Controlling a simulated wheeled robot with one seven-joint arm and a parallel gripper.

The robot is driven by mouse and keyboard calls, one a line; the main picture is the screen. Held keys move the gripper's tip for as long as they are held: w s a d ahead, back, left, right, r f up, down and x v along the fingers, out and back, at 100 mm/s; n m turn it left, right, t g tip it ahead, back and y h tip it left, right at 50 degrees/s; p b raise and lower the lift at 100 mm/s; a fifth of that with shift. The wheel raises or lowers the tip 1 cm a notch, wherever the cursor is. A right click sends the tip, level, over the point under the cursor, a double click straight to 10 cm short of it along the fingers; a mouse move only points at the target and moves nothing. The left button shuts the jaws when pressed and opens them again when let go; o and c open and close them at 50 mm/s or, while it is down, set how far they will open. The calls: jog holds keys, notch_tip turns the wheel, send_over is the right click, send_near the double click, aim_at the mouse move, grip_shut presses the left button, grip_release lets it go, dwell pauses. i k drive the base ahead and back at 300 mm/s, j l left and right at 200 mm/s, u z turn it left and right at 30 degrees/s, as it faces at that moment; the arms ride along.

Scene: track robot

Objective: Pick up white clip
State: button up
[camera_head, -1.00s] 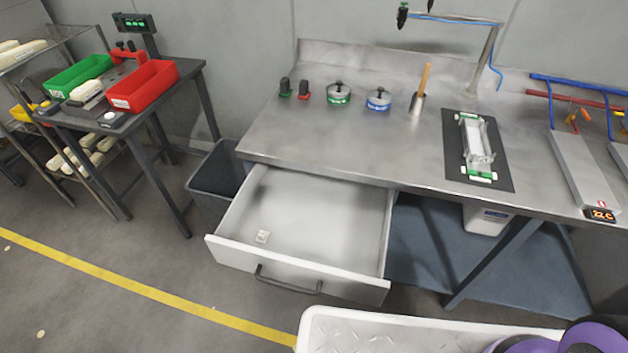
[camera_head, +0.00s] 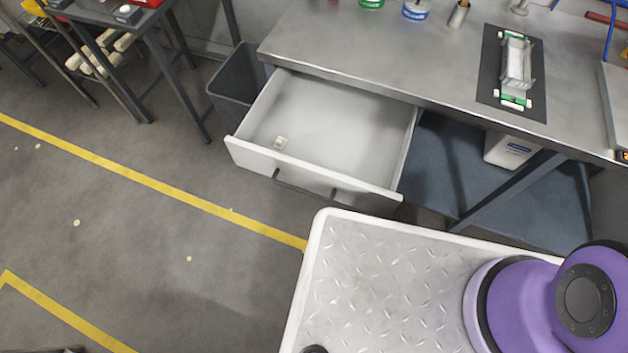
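A small whitish piece (camera_head: 280,142), which looks like the white clip, lies on the floor of the open drawer (camera_head: 345,112), near its front left corner. It is too small to make out in detail. The drawer is pulled out from under the steel workbench (camera_head: 400,62) and otherwise looks empty. My gripper is not in view. Only purple links of my arm show at the lower right, well apart from the drawer.
My white base top fills the lower middle. A dark bin (camera_head: 238,80) stands left of the drawer. A fixture on a black mat (camera_head: 494,75) sits on the workbench. A white container (camera_head: 508,150) is below it. The floor at left is open, with yellow lines (camera_head: 150,182).

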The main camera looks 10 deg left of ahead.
aim_at(281, 143)
jog(key=i+l+u, duration=0.1)
jog(key=u, duration=0.3)
jog(key=l+u, duration=0.2)
jog(key=u, duration=0.2)
jog(key=i+l+u, duration=0.1)
jog(key=u, duration=0.3)
jog(key=l+u, duration=0.25)
jog(key=u, duration=0.2)
